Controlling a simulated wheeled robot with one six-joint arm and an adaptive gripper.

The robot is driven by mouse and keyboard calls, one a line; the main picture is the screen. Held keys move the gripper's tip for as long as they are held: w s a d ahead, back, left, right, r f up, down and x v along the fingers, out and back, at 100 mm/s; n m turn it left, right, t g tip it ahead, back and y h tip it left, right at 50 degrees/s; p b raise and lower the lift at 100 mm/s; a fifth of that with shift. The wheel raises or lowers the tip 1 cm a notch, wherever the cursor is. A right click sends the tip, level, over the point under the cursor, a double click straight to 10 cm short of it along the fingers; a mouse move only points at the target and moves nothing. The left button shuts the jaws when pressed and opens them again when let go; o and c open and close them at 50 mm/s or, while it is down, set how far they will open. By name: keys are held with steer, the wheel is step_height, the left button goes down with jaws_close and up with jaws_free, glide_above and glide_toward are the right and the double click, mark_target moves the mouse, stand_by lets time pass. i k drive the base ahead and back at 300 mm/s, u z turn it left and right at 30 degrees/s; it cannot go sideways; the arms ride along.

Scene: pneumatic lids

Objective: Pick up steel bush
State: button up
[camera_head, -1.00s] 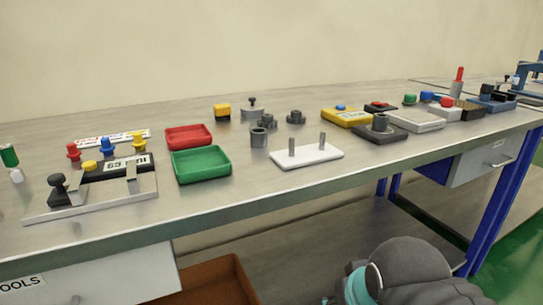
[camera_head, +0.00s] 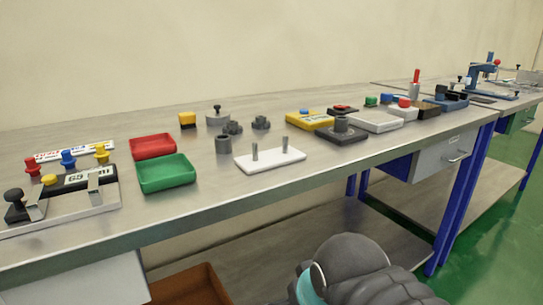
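A grey steel cylinder that looks like the steel bush (camera_head: 223,145) stands upright on the bench. It is just left of a white plate (camera_head: 270,161) with two upright pins, and right of the green tray. Two small dark grey stepped parts (camera_head: 232,128) and (camera_head: 261,122) sit behind it. I cannot tell for sure which grey part is the bush. My arm shows as a dark grey joint with a cyan ring at the bottom, below the bench front. My gripper is out of view.
A green tray (camera_head: 165,185) and a red tray (camera_head: 153,157) lie left of the cylinder. A clamp fixture (camera_head: 64,225) stands far left. A black block (camera_head: 341,145) with a grey knob and a yellow box (camera_head: 310,126) are to the right.

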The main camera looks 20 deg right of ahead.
mark_target(341, 122)
steer(key=z, duration=0.5)
steer(key=i, duration=0.35)
steer(key=z, duration=1.25)
